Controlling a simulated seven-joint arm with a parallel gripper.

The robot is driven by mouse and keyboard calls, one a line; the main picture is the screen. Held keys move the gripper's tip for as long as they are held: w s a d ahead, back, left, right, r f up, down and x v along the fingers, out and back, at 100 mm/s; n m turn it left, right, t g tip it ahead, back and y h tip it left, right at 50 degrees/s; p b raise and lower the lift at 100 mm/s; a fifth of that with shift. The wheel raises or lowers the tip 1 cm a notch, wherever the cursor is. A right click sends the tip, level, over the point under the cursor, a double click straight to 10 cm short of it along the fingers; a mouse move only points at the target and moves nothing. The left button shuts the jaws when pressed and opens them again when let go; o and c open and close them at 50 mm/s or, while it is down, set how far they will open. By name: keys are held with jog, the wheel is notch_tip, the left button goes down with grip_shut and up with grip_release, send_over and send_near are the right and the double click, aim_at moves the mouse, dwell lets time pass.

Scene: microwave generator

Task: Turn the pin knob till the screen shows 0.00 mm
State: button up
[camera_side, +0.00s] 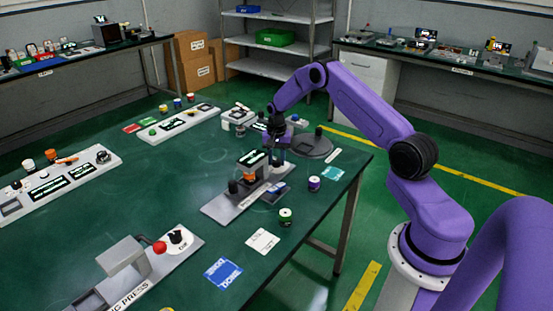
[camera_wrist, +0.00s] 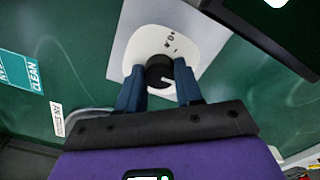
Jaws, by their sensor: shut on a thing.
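In the wrist view, a round black knob (camera_wrist: 158,78) with a white pointer line sits on a white rounded dial plate (camera_wrist: 188,45) with small plus and minus marks. The two blue fingers of my gripper (camera_wrist: 158,70) are closed on the knob, one on each side. The pointer line lies to the right. In the side view, my gripper (camera_side: 276,150) points down beside the grey-based unit; the knob cannot be made out there. A small lit screen (camera_side: 252,158) stands on that unit, its text too small to read. The dark panel at the upper right of the wrist view shows no readable number.
A teal CLEAN card (camera_wrist: 22,72) lies left of the dial. A purple-labelled jar (camera_side: 314,184) and another jar (camera_side: 286,217) stand near the table's right edge. A round grey base (camera_side: 315,148) is behind my gripper. Bare green table lies left of the unit.

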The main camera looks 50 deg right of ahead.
aim_at(276, 160)
jog(key=n, duration=0.4)
jog(key=shift+n, duration=2.6)
jog(key=o, duration=1)
jog(key=shift+o, duration=0.2)
notch_tip(276, 160, up, 18)
jog(key=shift+f, duration=0.25)
